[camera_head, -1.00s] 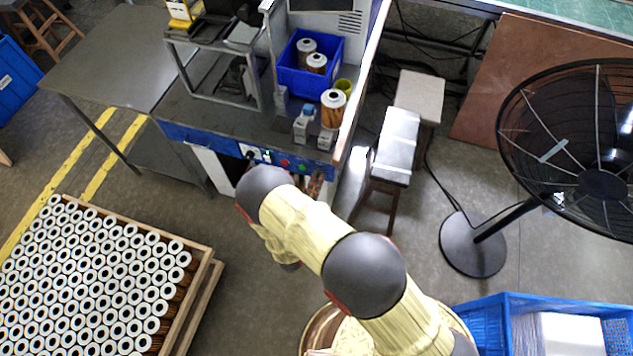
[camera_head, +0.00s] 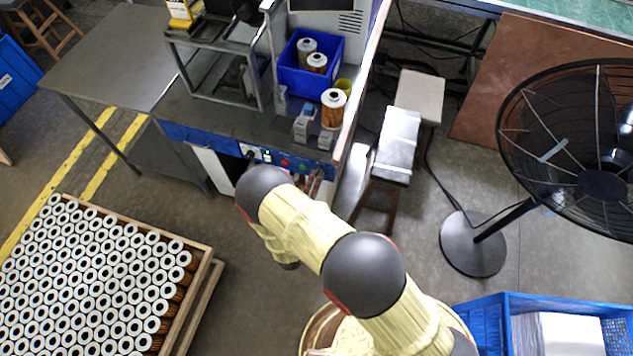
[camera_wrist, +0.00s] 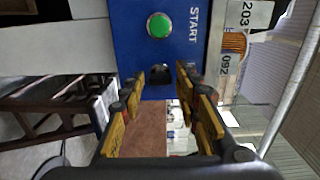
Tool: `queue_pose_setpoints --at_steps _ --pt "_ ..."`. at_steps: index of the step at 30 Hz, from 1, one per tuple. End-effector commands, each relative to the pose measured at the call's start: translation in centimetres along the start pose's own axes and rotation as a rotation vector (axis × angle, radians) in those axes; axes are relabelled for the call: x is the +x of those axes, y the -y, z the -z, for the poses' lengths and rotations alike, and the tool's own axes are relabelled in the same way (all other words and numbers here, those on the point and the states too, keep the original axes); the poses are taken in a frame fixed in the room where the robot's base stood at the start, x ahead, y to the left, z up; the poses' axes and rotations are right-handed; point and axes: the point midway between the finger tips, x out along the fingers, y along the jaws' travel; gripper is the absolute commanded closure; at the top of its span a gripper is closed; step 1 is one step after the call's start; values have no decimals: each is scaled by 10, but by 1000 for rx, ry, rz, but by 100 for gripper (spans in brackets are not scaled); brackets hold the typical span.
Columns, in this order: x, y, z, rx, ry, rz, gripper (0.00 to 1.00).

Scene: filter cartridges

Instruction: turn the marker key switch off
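The blue control panel (camera_head: 225,140) runs along the front of the workbench. In the wrist view, a dark round knob, which looks like the key switch (camera_wrist: 160,74), sits on the panel below a green START button (camera_wrist: 159,25). My gripper (camera_wrist: 160,84) is open, with one yellow-and-black finger on each side of the knob. A gap shows between the fingers, and I cannot tell whether either touches the knob. In the head view, my gripper (camera_head: 317,181) is small at the right end of the panel and hides the switch there. The switch's exact angle is unclear.
A red button (camera_head: 284,162) and other controls sit left on the panel. On the bench are a blue bin (camera_head: 325,80) with two filters and a standing filter (camera_head: 333,112). Stools (camera_head: 397,145) and a fan (camera_head: 600,185) stand right; a filter crate (camera_head: 205,262) lies left.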

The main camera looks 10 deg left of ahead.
Motion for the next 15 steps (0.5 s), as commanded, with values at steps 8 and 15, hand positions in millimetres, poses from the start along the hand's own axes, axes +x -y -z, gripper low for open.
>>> queue_pose_setpoints --at_steps 8,15 --pt "0 0 1 -1 -2 0 58" --pt "-4 0 1 -2 -2 0 58"
